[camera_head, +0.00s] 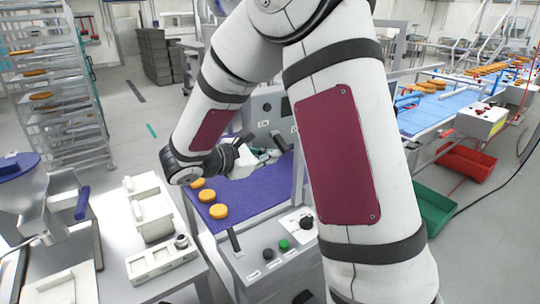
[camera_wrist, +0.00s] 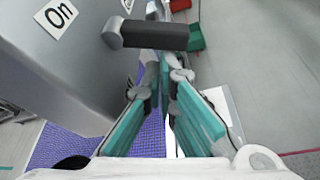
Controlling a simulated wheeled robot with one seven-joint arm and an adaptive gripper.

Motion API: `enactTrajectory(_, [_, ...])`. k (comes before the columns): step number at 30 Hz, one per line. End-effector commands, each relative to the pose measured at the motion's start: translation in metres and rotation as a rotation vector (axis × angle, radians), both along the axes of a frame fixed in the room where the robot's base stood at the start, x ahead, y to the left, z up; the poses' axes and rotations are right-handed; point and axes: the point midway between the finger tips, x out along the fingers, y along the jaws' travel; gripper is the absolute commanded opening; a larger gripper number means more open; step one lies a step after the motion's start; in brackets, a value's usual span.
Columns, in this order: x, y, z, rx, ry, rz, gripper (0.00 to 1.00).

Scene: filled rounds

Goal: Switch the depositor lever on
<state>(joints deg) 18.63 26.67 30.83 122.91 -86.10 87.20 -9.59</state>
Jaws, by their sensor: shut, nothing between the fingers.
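The depositor is a grey metal housing (camera_head: 268,105) above a blue conveyor belt, and its side fills the left of the wrist view (camera_wrist: 60,75). A white label reading "On" (camera_wrist: 56,15) is on that side. A dark cylindrical lever handle (camera_wrist: 155,36) sticks out near the label, lying sideways across the top of the wrist view. My gripper (camera_wrist: 166,85) has teal finger pads, shut with nothing between them. Its fingertips are just below the handle in the picture; I cannot tell whether they touch it. In the head view my gripper (camera_head: 264,156) is beside the housing, and the lever is hard to make out there.
Orange rounds (camera_head: 219,211) sit on the blue belt (camera_head: 250,193). A control panel (camera_head: 285,255) with knobs and a green button stands in front. A white scale (camera_head: 160,262) is on the left table. Red (camera_head: 467,160) and green (camera_head: 433,212) crates are at the right.

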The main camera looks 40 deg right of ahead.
Motion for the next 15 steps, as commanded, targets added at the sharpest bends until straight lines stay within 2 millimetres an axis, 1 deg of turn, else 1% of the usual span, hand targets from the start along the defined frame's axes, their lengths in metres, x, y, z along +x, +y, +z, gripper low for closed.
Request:
enactTrajectory(8, [-0.005,0.001,0.005,-0.001,0.137,0.001,0.00])
enactTrajectory(15, [-0.013,0.001,0.012,0.000,0.356,0.000,0.00])
